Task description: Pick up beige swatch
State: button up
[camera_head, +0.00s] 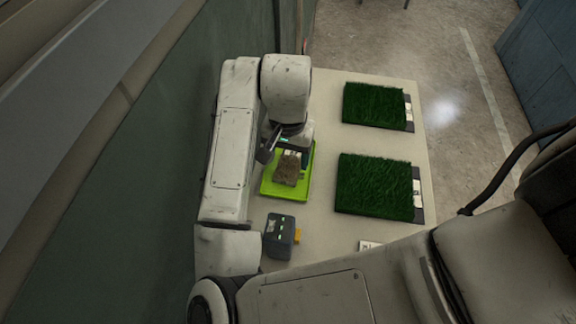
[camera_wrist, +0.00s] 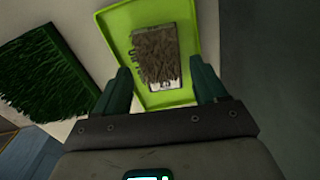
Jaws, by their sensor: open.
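The beige swatch (camera_head: 288,169) is a small tuft of brownish-beige fibres on a pale backing. It lies on a lime-green tray (camera_head: 301,188) on the table. In the wrist view the swatch (camera_wrist: 157,57) lies inside the tray (camera_wrist: 112,22), ahead of my fingers. My gripper (camera_wrist: 163,82) is open, with one dark green finger to each side of the swatch's near end and nothing held. In the head view my gripper (camera_head: 275,147) is above the far part of the tray and partly hidden by my arm. I cannot tell its exact height above the swatch.
Two dark green turf panels (camera_head: 375,106) (camera_head: 377,187) lie on the right of the table (camera_head: 325,130). A grey device (camera_head: 280,236) with a yellow part stands in front of the tray. A small white card (camera_head: 369,246) lies near the front. A wall (camera_head: 165,150) runs along the left.

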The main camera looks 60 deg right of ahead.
aim_at(290, 165)
jog(key=shift+f, duration=1.3)
jog(key=shift+c, duration=0.3)
jog(key=c, duration=0.7)
